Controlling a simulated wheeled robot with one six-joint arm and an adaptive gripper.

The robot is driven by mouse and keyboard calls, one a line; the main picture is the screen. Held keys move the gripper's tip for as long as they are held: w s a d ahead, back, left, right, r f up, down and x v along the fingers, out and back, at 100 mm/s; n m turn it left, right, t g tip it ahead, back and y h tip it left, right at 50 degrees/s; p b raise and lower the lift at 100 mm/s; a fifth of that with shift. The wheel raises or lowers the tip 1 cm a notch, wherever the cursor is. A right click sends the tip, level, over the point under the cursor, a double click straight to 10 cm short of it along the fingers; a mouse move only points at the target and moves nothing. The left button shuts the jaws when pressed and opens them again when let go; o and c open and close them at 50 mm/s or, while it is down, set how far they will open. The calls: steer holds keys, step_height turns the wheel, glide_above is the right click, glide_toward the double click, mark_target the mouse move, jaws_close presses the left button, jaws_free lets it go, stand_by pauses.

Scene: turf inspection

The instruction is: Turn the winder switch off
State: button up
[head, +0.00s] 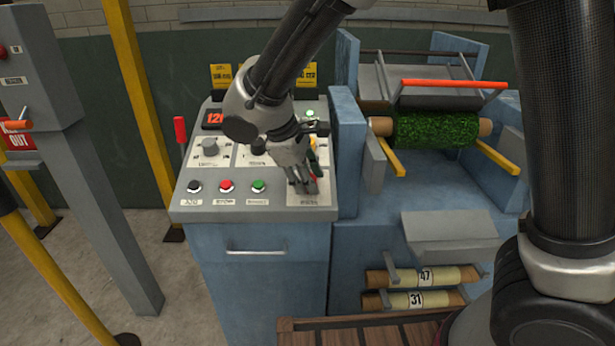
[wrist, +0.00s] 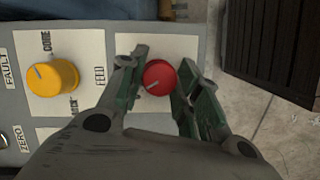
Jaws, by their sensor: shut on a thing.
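The red rotary knob (wrist: 160,75), which I take to be the winder switch, sits on a pale plate on the console. Its white pointer line aims to the lower left in the wrist view. My gripper (head: 303,182) reaches down to the console's front right corner. Its fingers (wrist: 158,82) are on either side of the red knob and shut on it. The plate's lettering by the knob is mostly hidden.
A yellow knob (wrist: 53,78) sits left of the red one in the wrist view. Black, red (head: 226,187) and green (head: 259,187) buttons line the console front (head: 250,213). A blue machine with a green turf roll (head: 437,131) stands close on the right.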

steer(key=shift+n+t, duration=0.5)
steer(key=shift+n, duration=1.1)
steer(key=o, duration=1)
steer(key=v, duration=1.2)
steer(key=shift+s+a, duration=0.15)
